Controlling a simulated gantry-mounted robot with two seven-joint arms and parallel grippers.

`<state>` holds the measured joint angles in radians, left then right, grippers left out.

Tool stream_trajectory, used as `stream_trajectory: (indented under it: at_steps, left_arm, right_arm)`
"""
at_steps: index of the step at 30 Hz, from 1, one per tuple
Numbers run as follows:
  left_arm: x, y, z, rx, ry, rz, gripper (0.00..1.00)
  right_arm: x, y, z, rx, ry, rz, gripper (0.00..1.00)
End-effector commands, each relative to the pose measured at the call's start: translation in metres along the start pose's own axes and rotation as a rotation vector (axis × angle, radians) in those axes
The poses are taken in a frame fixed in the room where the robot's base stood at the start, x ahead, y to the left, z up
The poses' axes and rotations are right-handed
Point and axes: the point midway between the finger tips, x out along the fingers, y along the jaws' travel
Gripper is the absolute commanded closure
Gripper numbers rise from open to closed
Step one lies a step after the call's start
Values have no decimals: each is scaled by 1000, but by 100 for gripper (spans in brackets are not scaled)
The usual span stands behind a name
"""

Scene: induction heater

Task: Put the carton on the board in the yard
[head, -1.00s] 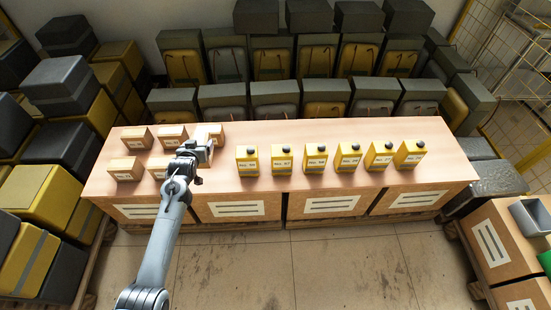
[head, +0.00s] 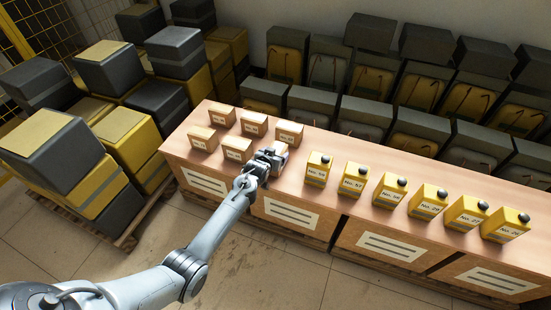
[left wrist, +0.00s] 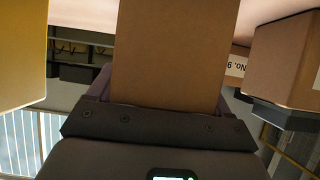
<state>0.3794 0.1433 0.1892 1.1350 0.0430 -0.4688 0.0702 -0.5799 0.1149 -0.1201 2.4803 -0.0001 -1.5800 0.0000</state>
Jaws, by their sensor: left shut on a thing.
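Small brown cartons with white labels stand on the long wooden top, including one at the back left (head: 222,116), one at the front left (head: 203,138) and one at the back right (head: 289,132). My left gripper (head: 268,160) is at the front right of this group. It is shut on a carton, mostly hidden by the gripper in the head view. In the left wrist view the held carton (left wrist: 170,60) stands plain brown between the fingers. A neighbouring labelled carton (left wrist: 285,60) is at its right. I see no board or yard. My right gripper is not in view.
Yellow canisters with black caps (head: 318,168) stand in a row right of the cartons. The wooden top (head: 320,138) rests on large labelled boxes (head: 290,212). Stacked dark and yellow boxes (head: 110,68) crowd the left, more line the back. The floor in front is clear.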

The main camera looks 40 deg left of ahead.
Motion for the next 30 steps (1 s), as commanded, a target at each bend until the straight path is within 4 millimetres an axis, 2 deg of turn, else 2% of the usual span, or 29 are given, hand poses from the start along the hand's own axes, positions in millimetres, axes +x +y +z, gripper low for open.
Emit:
stream_trajectory:
  at_steps: [1, 14, 15, 19, 30]
  left_arm:
    - [4, 0, 4, -1, 5, 0, 66]
    - [5, 0, 7, 0, 5, 0, 66]
    - [5, 0, 9, 0, 1, 0, 20]
    - [5, 0, 9, 0, 1, 0, 0]
    - [-1, 0, 5, 1, 0, 0, 0]
  right_arm:
    - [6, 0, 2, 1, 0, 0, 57]
    - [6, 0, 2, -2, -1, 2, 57]
    - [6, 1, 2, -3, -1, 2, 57]
    - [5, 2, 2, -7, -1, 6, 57]
    - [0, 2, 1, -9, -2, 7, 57]
